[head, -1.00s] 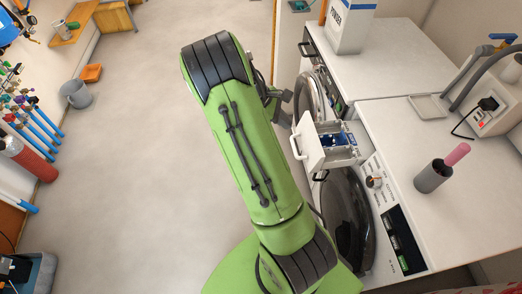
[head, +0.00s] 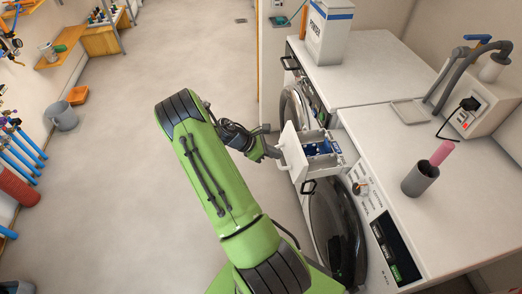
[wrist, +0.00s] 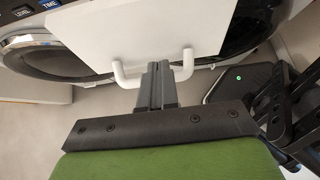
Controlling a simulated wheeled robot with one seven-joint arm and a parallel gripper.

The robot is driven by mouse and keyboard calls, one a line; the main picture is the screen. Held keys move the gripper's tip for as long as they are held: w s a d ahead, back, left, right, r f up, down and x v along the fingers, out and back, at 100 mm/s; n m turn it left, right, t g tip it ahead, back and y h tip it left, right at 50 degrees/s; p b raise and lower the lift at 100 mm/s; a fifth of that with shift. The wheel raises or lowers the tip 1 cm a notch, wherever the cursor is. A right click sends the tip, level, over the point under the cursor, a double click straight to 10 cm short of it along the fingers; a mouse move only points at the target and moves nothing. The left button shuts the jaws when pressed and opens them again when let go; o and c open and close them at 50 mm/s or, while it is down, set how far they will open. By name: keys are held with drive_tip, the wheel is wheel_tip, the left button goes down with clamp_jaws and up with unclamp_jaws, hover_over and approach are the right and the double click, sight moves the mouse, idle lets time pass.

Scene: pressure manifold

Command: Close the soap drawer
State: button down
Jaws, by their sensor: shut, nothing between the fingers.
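The soap drawer (head: 296,152) stands pulled out of the front washing machine, with a white front and a blue insert inside. In the wrist view its white front panel (wrist: 150,30) fills the top middle, with a white bar handle (wrist: 125,76) along its lower edge. My gripper (head: 274,151) is shut and empty, just in front of the drawer's front. In the wrist view its closed fingertips (wrist: 158,68) point at the handle's middle. They overlap the handle there, and I cannot tell whether they touch it.
A second machine with a powder box (head: 328,32) stands behind. A grey cup (head: 420,179) is on the top.

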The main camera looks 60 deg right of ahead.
drive_tip(key=shift+s+d+f, duration=0.15)
drive_tip(key=shift+s+d, duration=0.4)
drive_tip(key=shift+s+d+f, duration=0.15)
drive_tip(key=shift+s+d, duration=0.35)
drive_tip(key=shift+d, duration=0.05)
drive_tip(key=shift+s+d, duration=0.1)
drive_tip(key=p, duration=0.2)
approach(343, 148)
drive_tip(key=x, duration=0.5)
drive_tip(key=shift+w, duration=0.2)
drive_tip(key=a+f+p+v, duration=0.1)
drive_tip(key=p+v, duration=0.1)
drive_tip(key=v, duration=1.1)
drive_tip(key=shift+w+p, duration=0.4)
drive_tip(key=shift+a, duration=0.1)
